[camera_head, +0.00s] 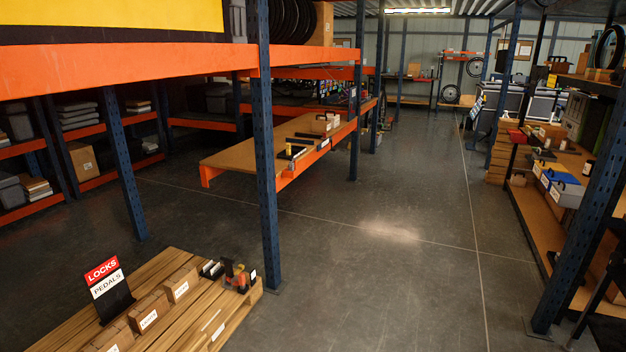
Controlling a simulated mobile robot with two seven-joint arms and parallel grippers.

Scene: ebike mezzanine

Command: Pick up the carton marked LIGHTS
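Several small brown cartons with white labels stand in a row on a wooden pallet-like surface (200,322) at the lower left. The far carton (180,279), the middle carton (148,303) and the near carton (110,335) each have a label facing front right. The lettering is too small to read surely, so I cannot tell which is marked LIGHTS. Neither of my grippers is in view.
A LOCKS and PEDALS sign (104,279) stands behind the cartons. Dark items and an orange-and-black object (238,279) sit at the surface's right end. A blue rack post (269,180) rises just beyond.

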